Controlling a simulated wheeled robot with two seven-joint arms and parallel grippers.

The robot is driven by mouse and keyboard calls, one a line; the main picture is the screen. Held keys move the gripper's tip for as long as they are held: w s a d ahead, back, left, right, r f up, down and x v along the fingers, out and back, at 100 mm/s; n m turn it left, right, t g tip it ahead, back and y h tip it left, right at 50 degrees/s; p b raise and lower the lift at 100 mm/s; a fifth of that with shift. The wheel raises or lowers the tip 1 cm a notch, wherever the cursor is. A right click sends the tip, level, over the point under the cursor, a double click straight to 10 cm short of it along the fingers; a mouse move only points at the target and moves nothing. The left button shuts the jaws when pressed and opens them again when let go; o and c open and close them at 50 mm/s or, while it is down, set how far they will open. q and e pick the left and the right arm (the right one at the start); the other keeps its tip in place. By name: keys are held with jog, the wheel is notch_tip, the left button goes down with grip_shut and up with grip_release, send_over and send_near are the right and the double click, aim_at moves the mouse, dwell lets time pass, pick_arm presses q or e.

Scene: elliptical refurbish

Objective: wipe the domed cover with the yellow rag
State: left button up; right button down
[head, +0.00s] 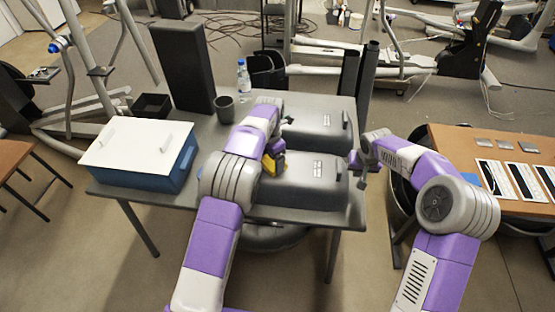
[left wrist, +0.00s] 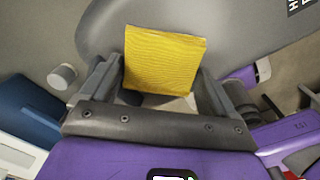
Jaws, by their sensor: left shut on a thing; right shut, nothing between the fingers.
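The yellow rag (head: 272,163) is held by my left gripper (head: 273,152) at the left end of the near grey domed cover (head: 305,178). In the left wrist view the rag (left wrist: 165,60) stands between the two fingers of the left gripper (left wrist: 160,88), with the grey cover (left wrist: 220,25) behind it. I cannot tell whether the rag touches the cover. A second grey domed cover (head: 318,125) lies farther back, partly hidden by my left arm. My right gripper (head: 358,162) is shut and empty, off the right end of the near cover.
Both covers rest on a grey table (head: 215,140). A blue box with a white lid (head: 140,152) stands on its left side. A black tower (head: 183,65), a dark cup (head: 224,108) and a bottle (head: 243,78) stand behind. A wooden table (head: 470,145) is at right.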

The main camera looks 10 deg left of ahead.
aim_at(311, 171)
pick_arm(q)
jog(key=shift+a, duration=0.2)
jog(key=shift+d+f, duration=0.15)
jog(key=shift+d, duration=0.85)
jog(key=shift+d+f, duration=0.1)
jog(key=shift+d, duration=0.9)
jog(key=shift+d+r, duration=0.2)
jog(key=shift+d, duration=4.75)
jog(key=shift+r, duration=3.05)
